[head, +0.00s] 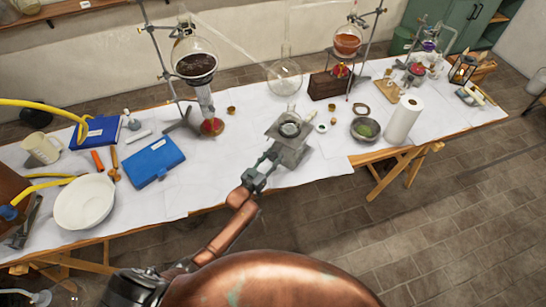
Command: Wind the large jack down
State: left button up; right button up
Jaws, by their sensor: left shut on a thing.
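The large jack (293,156) is a grey metal stand near the front edge of the white-covered table, in the middle of the head view. Its square top plate (274,132) is raised a little above the table, with a small round glass vessel (289,129) on it. My left gripper (271,160) is at the front left side of the jack, shut on its winding knob. The knob itself is hidden by the fingers. My copper arm reaches up to it from below. My right gripper is out of view.
A tall flask of dark liquid (195,65) on a stand is behind left of the jack. A metal bowl (365,129) and paper roll (403,121) stand to the right. A blue case (154,161) and white basin (85,202) lie left. Table between case and jack is clear.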

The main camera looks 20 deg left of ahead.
pick_arm(q)
jog(key=shift+f, duration=0.1)
jog(key=o, duration=1.2)
jog(key=shift+s+a, duration=0.15)
jog(key=shift+s, duration=0.3)
jog(key=v, duration=1.1)
jog(key=shift+s, duration=0.1)
